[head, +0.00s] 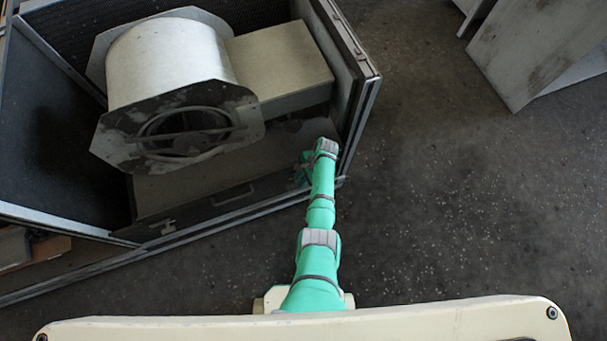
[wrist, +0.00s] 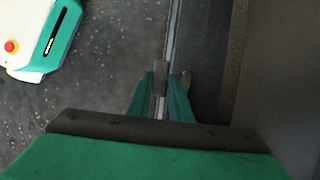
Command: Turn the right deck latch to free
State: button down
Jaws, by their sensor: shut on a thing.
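The right deck latch (wrist: 160,78) shows in the wrist view as a small grey bar at the metal edge strip. My gripper (wrist: 161,88) is shut on it, with one green finger on each side. The bar lies roughly along the strip in that picture; its exact turn is hard to tell. In the head view my gripper (head: 303,170) is at the right front corner of the housing, mostly behind my wrist, and the latch is hidden there. The deck (head: 185,210) lies along the housing's front, with a handle (head: 233,195) in its middle.
The blower drum (head: 165,65) and its duct box (head: 280,62) stand behind the deck. The housing's right wall (head: 352,90) rises close beside my gripper. Another small latch (head: 167,227) is at the deck's left. Grey panels (head: 535,50) stand top right; the floor between is clear.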

jog(key=c, duration=1.9)
grip_release()
jog(key=shift+o, duration=0.2)
jog(key=shift+w+d+r, duration=0.1)
jog(key=shift+d+r, duration=0.1)
jog(key=shift+r, duration=0.3)
jog(key=v, duration=0.9)
jog(key=shift+d+r, duration=0.2)
jog(key=shift+r, duration=0.15)
jog(key=shift+c, duration=0.7)
